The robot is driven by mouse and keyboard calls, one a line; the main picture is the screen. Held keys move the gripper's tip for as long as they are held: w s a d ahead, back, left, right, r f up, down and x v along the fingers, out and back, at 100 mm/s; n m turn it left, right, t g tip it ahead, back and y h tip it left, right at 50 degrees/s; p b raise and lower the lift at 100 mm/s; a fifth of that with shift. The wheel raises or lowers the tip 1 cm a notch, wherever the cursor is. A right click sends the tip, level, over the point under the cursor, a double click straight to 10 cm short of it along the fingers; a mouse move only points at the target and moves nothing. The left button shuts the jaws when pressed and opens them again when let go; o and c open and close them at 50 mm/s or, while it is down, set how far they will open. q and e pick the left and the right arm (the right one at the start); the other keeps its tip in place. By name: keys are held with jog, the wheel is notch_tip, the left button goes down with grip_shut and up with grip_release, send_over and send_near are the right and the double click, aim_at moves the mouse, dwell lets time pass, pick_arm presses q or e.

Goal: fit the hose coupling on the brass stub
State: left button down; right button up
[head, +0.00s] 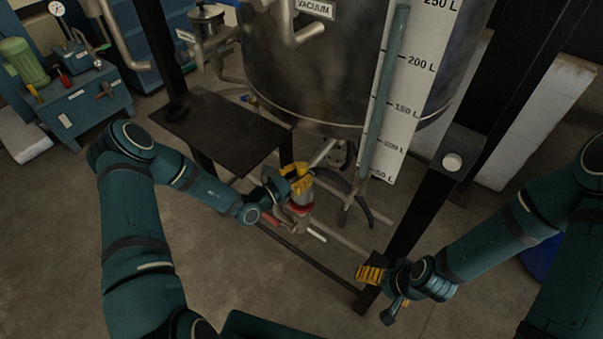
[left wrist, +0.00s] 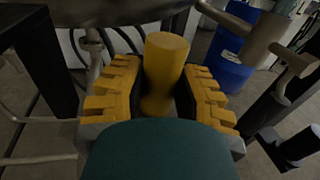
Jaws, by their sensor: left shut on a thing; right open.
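My left gripper (head: 300,182) is shut on a yellow cylinder, which looks like the hose coupling (left wrist: 164,70). In the left wrist view the coupling stands between the two yellow-padded fingers of this gripper (left wrist: 163,95). In the head view the fingers hide most of it. A dark curved hose (head: 358,190) shows just right of the gripper. A grey fitting with a red band (head: 300,209) is just below the fingers in the picture. I cannot make out the brass stub clearly, or whether the coupling touches it. My right gripper (head: 370,273) is open and empty, away to the lower right.
A steel tank (head: 310,90) with a level scale (head: 413,80) stands above and behind the left gripper. A dark plate (head: 222,130) is to its left. A black post (head: 420,210) rises beside the right gripper. A blue drum (left wrist: 233,50) shows in the left wrist view.

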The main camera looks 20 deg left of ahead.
pick_arm(q)
jog(key=shift+f+b, duration=0.5)
jog(key=shift+f, duration=0.4)
jog(key=c, duration=0.7)
grip_release()
jog(key=shift+f, duration=0.1)
jog(key=shift+s, duration=0.1)
jog(key=v, duration=1.2)
